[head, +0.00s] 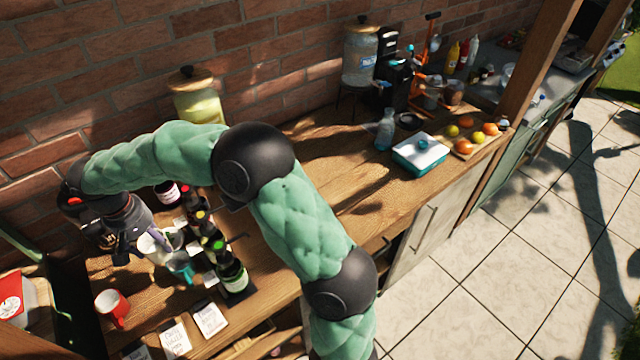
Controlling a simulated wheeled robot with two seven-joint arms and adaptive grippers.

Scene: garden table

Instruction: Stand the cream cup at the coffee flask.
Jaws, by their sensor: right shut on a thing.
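My right arm reaches across the table to the left, and its dark gripper (128,246) is low over the left end. The gripper is shut on the cream cup (150,248), which shows just right of the fingers and looks roughly upright. I cannot tell whether the cup's base touches the table. I cannot make out the coffee flask for certain; the gripper and forearm hide part of this end. My left gripper is not in view.
A teal cup (182,267) stands close right of the cream cup, with several dark bottles (232,276) beyond. A red mug (112,307) and white cards (210,319) are nearer the front. A yellow drink jar (196,97) stands by the wall. The table's middle has free room.

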